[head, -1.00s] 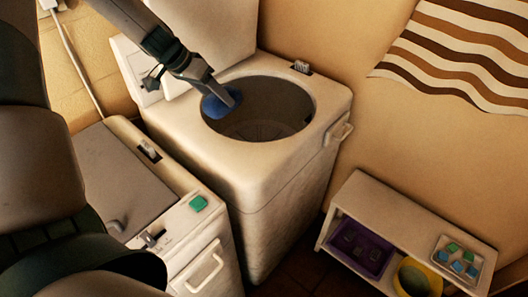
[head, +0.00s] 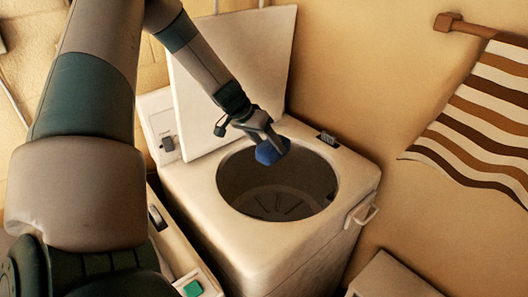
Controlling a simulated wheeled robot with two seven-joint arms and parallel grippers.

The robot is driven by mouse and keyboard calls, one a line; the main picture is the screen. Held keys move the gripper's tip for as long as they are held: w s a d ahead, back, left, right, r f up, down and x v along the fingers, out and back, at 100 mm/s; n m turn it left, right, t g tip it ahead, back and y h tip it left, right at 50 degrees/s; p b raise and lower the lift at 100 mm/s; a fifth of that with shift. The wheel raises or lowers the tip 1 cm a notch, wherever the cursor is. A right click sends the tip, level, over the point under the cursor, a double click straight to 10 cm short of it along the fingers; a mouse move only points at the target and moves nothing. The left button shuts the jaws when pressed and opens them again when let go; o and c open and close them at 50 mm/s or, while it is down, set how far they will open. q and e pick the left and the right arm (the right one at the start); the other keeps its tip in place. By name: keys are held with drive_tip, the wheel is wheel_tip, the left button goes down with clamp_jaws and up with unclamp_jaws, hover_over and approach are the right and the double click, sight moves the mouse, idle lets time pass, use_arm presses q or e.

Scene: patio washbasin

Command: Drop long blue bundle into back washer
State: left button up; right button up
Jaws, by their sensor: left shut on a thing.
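The back washer (head: 245,240) is a cream top-loading machine with its lid (head: 235,75) raised. Its round drum opening (head: 280,190) is uncovered, and the drum floor looks bare. My left gripper (head: 268,143) comes in from the upper left and is shut on the blue bundle (head: 270,153). The bundle is at the far rim of the opening in the picture, seemingly above it; its exact height I cannot tell. The fingers hide part of the bundle, so its full length is not clear. My right gripper is not in view.
A nearer machine with a green block (head: 193,288) on it shows at the bottom left. A low shelf (head: 395,278) stands at the bottom right. A striped cloth (head: 485,120) hangs from a wall peg (head: 455,22). The raised lid stands close behind my left gripper.

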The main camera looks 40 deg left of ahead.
use_arm(q)
drive_tip(key=shift+w+f+b, duration=0.15)
drive_tip(key=shift+f+b, duration=0.25)
drive_tip(key=shift+f, duration=0.1)
drive_tip(key=shift+f+b, duration=0.55)
drive_tip(key=shift+f, duration=0.1)
drive_tip(key=shift+f+b, duration=0.7)
drive_tip(key=shift+f, duration=0.1)
drive_tip(key=shift+f+b, duration=0.8)
drive_tip(key=shift+f, duration=0.25)
drive_tip(key=o, duration=1.3)
drive_tip(key=shift+o, duration=0.8)
